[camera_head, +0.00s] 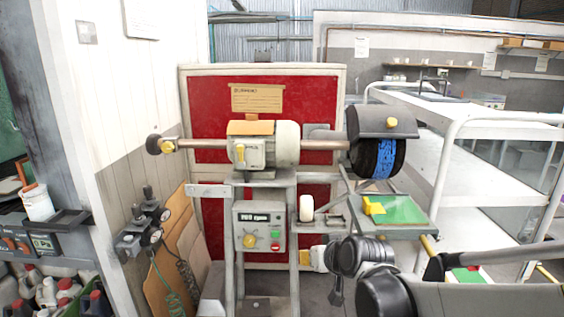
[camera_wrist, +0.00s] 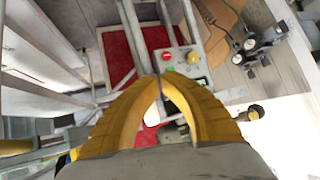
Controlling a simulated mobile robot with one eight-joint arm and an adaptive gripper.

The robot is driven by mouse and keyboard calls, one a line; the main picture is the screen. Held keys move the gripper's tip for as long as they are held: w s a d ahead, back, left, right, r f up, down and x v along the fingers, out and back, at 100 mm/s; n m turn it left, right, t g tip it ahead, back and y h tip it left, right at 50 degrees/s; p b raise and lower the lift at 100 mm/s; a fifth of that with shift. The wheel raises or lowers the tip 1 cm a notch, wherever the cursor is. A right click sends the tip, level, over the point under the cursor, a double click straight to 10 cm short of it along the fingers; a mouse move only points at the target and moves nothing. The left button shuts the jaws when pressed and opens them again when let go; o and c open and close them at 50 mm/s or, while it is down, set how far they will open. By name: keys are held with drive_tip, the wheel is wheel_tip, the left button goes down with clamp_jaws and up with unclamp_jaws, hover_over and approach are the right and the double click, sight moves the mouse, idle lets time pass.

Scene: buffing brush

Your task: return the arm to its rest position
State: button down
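My arm (camera_head: 440,297) reaches in from the lower right in the head view, its dark joints bent in front of the buffing machine's stand. My gripper (camera_wrist: 160,82) shows in the wrist view with its two yellow fingers curving together at the tips. Nothing is visible between them. In the head view, small yellow parts that look like its fingers (camera_head: 318,258) are just right of the stand. The black and blue buffing brush (camera_head: 385,158) is on the right end of the machine's shaft, under a grey guard, well apart from my gripper.
The control box (camera_head: 258,225) hangs on the stand; its red button also shows in the wrist view (camera_wrist: 166,56). A tray with a green surface (camera_head: 400,208) is above my arm. A white cart (camera_head: 480,165) stands at right. Bottles (camera_head: 60,290) are at lower left.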

drive_tip(key=s+d+m+g+h, duration=0.1)
drive_tip(key=s+d, duration=0.5)
drive_tip(key=s, duration=0.6)
drive_tip(key=s+d+m+g+h, duration=0.1)
drive_tip(key=s+d, duration=0.5)
drive_tip(key=s, duration=0.7)
drive_tip(key=shift+r+g+h, duration=0.2)
drive_tip(key=shift+g+h, duration=0.2)
drive_tip(key=shift+h, duration=0.5)
